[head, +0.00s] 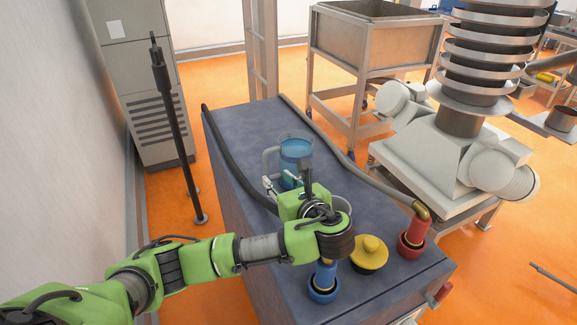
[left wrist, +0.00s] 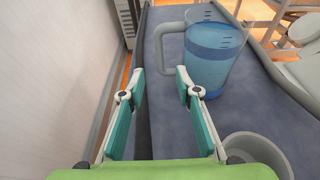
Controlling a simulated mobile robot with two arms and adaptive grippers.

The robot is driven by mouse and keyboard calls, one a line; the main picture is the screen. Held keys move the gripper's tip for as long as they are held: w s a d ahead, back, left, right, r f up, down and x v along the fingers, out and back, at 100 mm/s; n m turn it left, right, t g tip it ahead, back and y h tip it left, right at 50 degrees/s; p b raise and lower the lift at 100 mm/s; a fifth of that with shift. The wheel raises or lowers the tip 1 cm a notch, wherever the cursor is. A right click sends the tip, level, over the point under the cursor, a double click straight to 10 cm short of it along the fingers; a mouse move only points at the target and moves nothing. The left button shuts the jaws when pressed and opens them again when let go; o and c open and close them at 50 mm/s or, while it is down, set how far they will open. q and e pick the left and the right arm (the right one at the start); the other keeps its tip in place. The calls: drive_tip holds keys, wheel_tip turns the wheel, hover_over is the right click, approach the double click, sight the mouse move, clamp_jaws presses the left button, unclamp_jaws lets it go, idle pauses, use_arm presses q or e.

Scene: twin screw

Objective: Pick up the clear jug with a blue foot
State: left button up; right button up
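The clear jug (head: 296,152) stands upright on the blue-grey cabinet top (head: 245,125), its pale handle on its left side. Its lower part looks blue, as it does in the left wrist view (left wrist: 213,55); its base is partly hidden by my gripper in the head view. My left gripper (head: 287,178) is on the near side of the jug. In the left wrist view the two green-padded fingers (left wrist: 153,86) are spread with nothing between them. The jug and its handle lie ahead and to the right of them, apart from the fingers. My right gripper is not in view.
A grey cup (left wrist: 258,150) stands right of my left gripper. A yellow-lidded item (head: 369,252), a red bottle-like item (head: 414,232) and a blue one (head: 323,280) stand at the near end. Dark hoses run along the cabinet top. A black pole (head: 175,130) stands left.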

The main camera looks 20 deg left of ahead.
sight(267, 166)
use_arm(q)
drive_tip(key=x, duration=0.4)
drive_tip(key=shift+p, duration=0.3)
drive_tip(key=shift+w+a+r+p, duration=0.15)
drive_tip(key=shift+w+a+p, duration=0.15)
drive_tip(key=shift+a, duration=0.1)
drive_tip(key=shift+w+a+r+p, duration=0.15)
drive_tip(key=shift+w+a+p, duration=0.7)
drive_tip(key=shift+a, duration=0.25)
drive_tip(key=shift+w+a+f, duration=0.65)
drive_tip(key=shift+a, duration=0.05)
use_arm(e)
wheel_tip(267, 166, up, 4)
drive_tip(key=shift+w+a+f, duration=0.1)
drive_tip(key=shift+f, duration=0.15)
use_arm(q)
drive_tip(key=shift+d, duration=0.1)
clamp_jaws()
drive_tip(key=shift+w+r, duration=0.1)
drive_tip(key=shift+r, duration=0.1)
